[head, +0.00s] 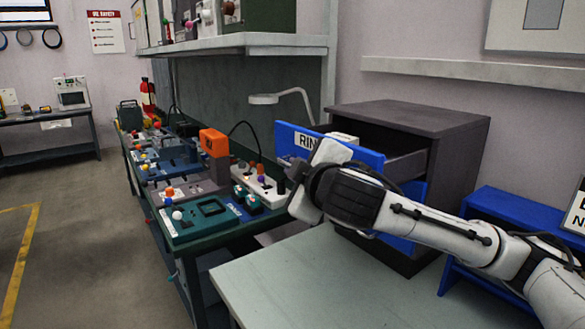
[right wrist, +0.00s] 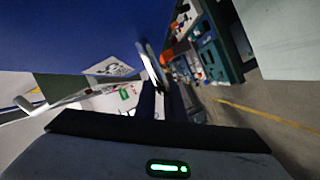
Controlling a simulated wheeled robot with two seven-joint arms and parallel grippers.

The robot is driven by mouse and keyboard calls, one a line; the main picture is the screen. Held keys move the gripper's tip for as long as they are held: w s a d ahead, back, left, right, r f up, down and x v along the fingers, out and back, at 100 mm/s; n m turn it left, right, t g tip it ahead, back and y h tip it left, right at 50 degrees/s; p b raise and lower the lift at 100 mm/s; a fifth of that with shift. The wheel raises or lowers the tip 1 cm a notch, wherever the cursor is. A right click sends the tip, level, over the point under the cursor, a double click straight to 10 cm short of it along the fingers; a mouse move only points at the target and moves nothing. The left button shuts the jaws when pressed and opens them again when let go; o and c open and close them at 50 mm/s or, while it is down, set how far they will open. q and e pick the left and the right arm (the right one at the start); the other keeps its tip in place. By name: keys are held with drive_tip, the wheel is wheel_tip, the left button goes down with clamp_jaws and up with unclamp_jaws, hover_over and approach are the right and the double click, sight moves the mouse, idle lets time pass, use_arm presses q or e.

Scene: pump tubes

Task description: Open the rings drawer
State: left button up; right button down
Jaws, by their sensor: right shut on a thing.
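The rings drawer has a blue front (head: 360,154) with a white label (head: 304,141) whose visible letters read "RIN". It stands well out of the dark grey cabinet (head: 450,125), with its side wall and the dark opening behind showing. My right gripper (right wrist: 160,98) is at the outer face of the front, shut on the drawer's handle (right wrist: 149,62), a thin metal bar. In the head view my wrist hides the handle and fingertips. The blue front fills the upper left of the right wrist view. My left gripper is not in view.
A small white thing (head: 343,138) shows just behind the drawer front. A green bench (head: 190,245) with several devices stands left of the cabinet. A pale grey tabletop (head: 290,285) lies in front, and a blue rack (head: 490,215) stands at the right.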

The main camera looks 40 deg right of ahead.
drive_tip(key=c, duration=1.9)
unclamp_jaws()
drive_tip(key=shift+o, duration=0.3)
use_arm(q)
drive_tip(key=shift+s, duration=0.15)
